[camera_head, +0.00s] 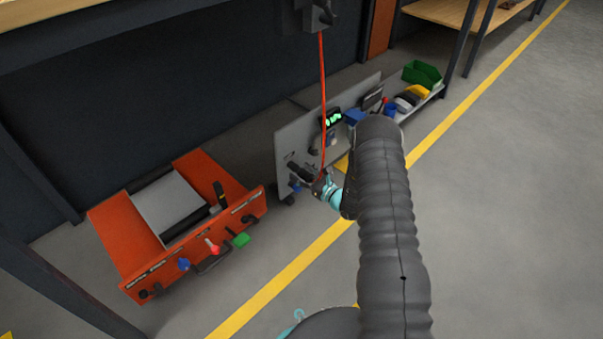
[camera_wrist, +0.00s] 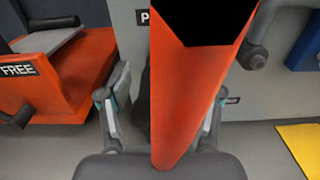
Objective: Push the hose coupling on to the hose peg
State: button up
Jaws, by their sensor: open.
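The red hose (camera_head: 323,95) hangs from a dark overhead unit down to my gripper (camera_head: 318,184) at the grey panel (camera_head: 290,142). In the wrist view the hose (camera_wrist: 185,105) is large and close, crossing in front of my gripper (camera_wrist: 160,108). The two fingers stand apart on either side of it, open. A dark cylindrical part (camera_head: 299,170), seemingly the hose coupling, lies at the panel beside my gripper. In the wrist view a dark strip (camera_wrist: 142,100) shows behind the hose. The hose hides most of the coupling and peg; I cannot tell whether they are joined.
An orange cart (camera_head: 135,227) with levers and knobs stands left. A grey hooked handle (camera_wrist: 256,52) sticks out of the panel close to the hose. Blue, yellow and green bins (camera_head: 421,72) line a shelf behind. The floor right of the yellow line is clear.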

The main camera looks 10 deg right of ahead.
jog(key=v, duration=1.2)
jog(key=s+a+f+n+g+y, duration=0.35)
jog(key=s+a+g, duration=0.25)
jog(key=s, duration=0.2)
jog(key=s+a+r+n+g+h+p, duration=0.1)
jog(key=s+a+r+n+g, duration=0.2)
jog(key=s+r+n+g, duration=0.7)
jog(key=s+d+r+n+t+h+p, duration=0.1)
jog(key=s+r+n+h, duration=0.3)
jog(key=r, duration=0.9)
jog(key=s+d+r+n+t+h+p, duration=0.2)
jog(key=s+r+n, duration=0.4)
jog(key=r, duration=0.8)
jog(key=s+d+r+n+t+h+p, duration=0.1)
jog(key=s+r+n+t+h+p, duration=0.3)
jog(key=r, duration=1)
jog(key=s+n+h+p, duration=0.1)
jog(key=s+h, duration=0.1)
jog(key=h, duration=0.1)
jog(key=shift+s+d+r, duration=0.25)
